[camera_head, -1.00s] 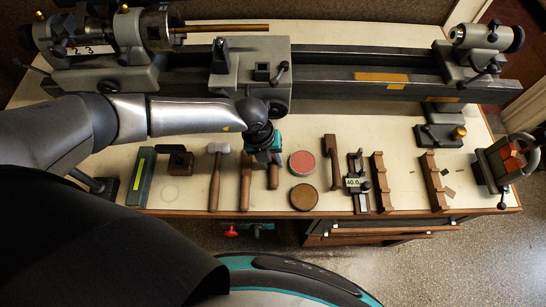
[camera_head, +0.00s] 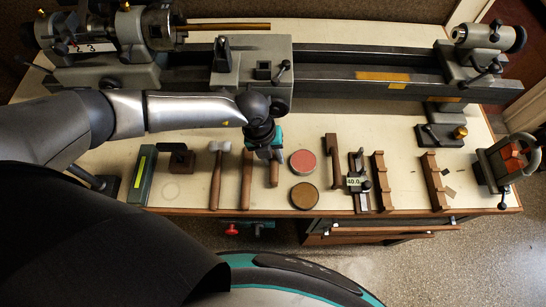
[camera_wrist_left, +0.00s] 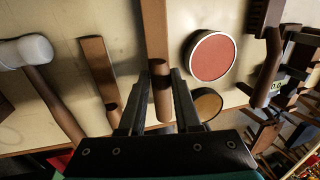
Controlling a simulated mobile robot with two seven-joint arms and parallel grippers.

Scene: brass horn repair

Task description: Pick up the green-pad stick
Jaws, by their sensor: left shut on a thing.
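My left gripper (camera_head: 269,155) is over the front middle of the workbench, shut on a wooden stick (camera_head: 273,176). In the left wrist view the gripper (camera_wrist_left: 160,75) has one finger on each side of this stick (camera_wrist_left: 155,28), whose near end shows between the fingers. No green pad shows on it; its upper part is hidden by the gripper in the head view. Another wooden stick (camera_head: 246,182) lies to its left and also shows in the left wrist view (camera_wrist_left: 98,70). My right gripper is out of view.
A hammer (camera_head: 216,180) lies left of the sticks. A red round pad (camera_head: 303,162) and a brown one (camera_head: 304,196) lie close on the right. Wooden racks (camera_head: 434,182) stand farther right. A lathe bed (camera_head: 350,70) runs along the back.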

